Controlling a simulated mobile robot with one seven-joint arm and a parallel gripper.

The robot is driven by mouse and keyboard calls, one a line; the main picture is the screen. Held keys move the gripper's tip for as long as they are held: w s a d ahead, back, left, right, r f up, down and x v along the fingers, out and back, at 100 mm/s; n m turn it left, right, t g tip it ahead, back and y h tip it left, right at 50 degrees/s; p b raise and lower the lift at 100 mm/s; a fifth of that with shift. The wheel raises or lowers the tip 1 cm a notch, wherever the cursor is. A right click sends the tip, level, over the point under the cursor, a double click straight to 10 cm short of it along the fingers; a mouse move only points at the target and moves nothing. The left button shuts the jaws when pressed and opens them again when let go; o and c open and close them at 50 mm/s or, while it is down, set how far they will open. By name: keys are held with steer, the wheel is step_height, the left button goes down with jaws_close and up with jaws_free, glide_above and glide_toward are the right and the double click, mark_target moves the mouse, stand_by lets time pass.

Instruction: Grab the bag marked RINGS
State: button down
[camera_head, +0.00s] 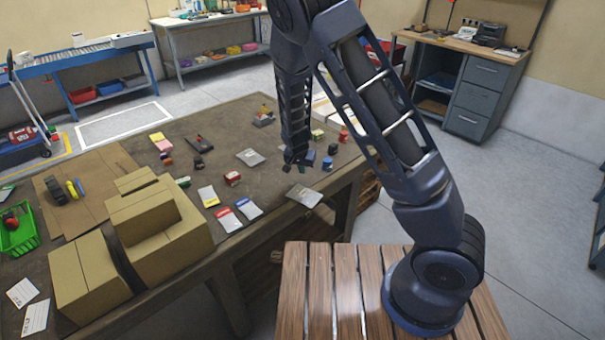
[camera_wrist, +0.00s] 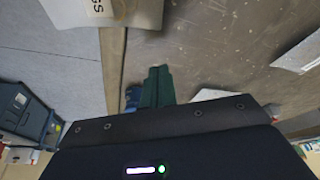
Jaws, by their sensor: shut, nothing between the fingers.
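A pale bag (camera_head: 305,195) lies at the table's near edge and partly overhangs it in the head view. A bag with a white label (camera_wrist: 125,12) shows at the top left of the wrist view, cut off by the frame. Its label ends in the letters "GS"; the rest is out of view. It appears to be the same bag. My gripper (camera_head: 296,165) is low over the table, beyond this bag and apart from it. Its dark green fingers (camera_wrist: 157,84) are together and empty in the wrist view.
Another grey bag (camera_head: 249,157) lies farther back. Bags with yellow (camera_head: 208,196), red (camera_head: 228,219) and blue (camera_head: 249,208) headers lie left of the gripper. Small blocks, including a blue one (camera_head: 310,158), are close to the fingers. Cardboard boxes (camera_head: 145,220) stand at the left.

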steer(key=v, duration=0.5)
steer(key=shift+s+r, duration=0.1)
steer(key=shift+r, duration=0.1)
steer(key=c, duration=2.1)
jaws_free()
steer(key=shift+r, duration=0.2)
steer(key=o, duration=1)
steer(key=shift+s+r, duration=0.1)
steer(key=shift+r, duration=0.05)
